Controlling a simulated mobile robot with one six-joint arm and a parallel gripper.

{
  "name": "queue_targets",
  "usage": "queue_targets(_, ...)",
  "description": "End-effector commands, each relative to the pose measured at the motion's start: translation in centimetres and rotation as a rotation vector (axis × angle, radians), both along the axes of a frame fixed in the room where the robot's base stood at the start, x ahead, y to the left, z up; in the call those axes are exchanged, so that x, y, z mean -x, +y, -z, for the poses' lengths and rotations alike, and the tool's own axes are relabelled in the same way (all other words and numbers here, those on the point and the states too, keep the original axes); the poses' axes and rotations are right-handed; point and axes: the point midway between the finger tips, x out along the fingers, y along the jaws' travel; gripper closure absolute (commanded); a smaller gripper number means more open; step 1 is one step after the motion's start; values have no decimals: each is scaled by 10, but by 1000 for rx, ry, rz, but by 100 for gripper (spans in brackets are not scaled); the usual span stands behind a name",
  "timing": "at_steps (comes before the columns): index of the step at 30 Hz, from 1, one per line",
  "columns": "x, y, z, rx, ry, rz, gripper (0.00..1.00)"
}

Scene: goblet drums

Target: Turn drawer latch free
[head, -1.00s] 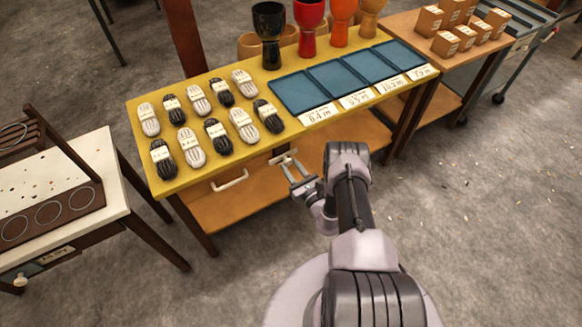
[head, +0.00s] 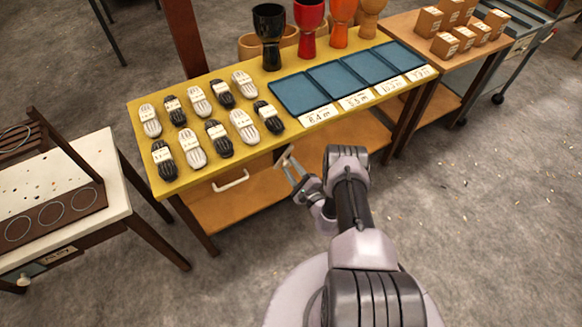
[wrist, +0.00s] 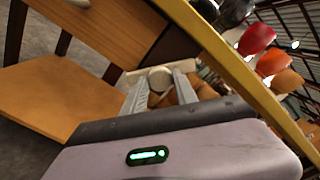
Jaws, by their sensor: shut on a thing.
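The drawer latch (head: 284,156) is a small cream bar on the front of the yellow-topped table, right of the drawer's pale handle (head: 231,181). In the head view it stands at a slant. My gripper (head: 288,167) is at the latch, with its fingers shut on it. In the wrist view the latch's round cream hub (wrist: 160,78) shows between the two grey fingers of my gripper (wrist: 160,88). Part of the latch is hidden by the fingers. The wooden drawer front (wrist: 115,28) is left of the latch there and looks closed.
The yellow tabletop (head: 190,92) carries several rope bundles, blue trays (head: 300,93) and goblet drums (head: 269,35). A lower wooden shelf (head: 215,212) sits beneath the drawer. A white table (head: 112,165) stands at left. The floor at right is open.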

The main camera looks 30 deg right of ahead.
Motion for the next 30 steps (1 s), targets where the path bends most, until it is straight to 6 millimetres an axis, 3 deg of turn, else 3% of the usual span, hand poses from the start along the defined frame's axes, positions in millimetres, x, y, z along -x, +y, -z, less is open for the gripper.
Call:
queue_targets(15, 1, 0, 0, 453, -14, 1, 100)
queue_targets(30, 1, 0, 0, 674, -21, 1, 100)
